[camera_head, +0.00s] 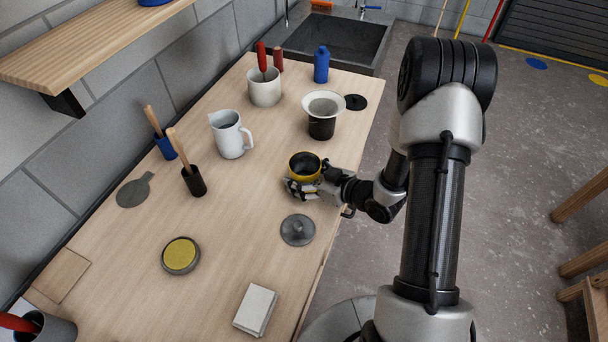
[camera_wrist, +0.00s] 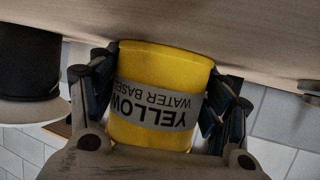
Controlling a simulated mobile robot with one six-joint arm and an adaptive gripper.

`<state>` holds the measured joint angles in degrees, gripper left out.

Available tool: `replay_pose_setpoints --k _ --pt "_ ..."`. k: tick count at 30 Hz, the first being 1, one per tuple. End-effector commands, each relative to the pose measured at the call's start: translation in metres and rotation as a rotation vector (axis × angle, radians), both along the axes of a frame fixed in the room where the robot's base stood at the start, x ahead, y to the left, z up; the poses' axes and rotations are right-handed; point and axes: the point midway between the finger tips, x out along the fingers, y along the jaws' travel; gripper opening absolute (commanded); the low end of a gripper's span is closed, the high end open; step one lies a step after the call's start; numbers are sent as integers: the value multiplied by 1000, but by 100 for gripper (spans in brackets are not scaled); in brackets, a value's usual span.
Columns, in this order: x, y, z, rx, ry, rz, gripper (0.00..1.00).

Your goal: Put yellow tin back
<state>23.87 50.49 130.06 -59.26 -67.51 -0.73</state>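The yellow tin (camera_head: 305,166) is upright and open-topped, with a dark inside, near the right edge of the wooden table. In the wrist view the tin (camera_wrist: 160,75) shows a grey band lettered "YELLOW WATER BASED", upside down in the picture. My gripper (camera_head: 303,185) reaches the tin from the right and front. In the wrist view my gripper's fingers (camera_wrist: 160,110) lie against both sides of the tin and look shut on it. The tin's base appears at or very close to the tabletop; I cannot tell whether it touches.
A grey lidded disc (camera_head: 298,230) lies just in front. A white-rimmed black pot (camera_head: 322,122), white jug (camera_head: 231,136) and white pot (camera_head: 264,88) stand behind. A round yellow-topped tin (camera_head: 181,255) and white block (camera_head: 256,309) lie nearer. The table's middle is clear.

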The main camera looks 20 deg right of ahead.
Motion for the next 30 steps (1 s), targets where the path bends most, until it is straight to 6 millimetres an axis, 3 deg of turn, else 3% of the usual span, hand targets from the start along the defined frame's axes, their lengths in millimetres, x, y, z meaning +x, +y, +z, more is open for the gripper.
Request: replay_pose_setpoints --k 7,20,30 --pt "0 0 0 0 0 0 88" --pt "-1 -1 6 0 0 -1 88" --pt "-51 -39 33 1 0 -8 88"
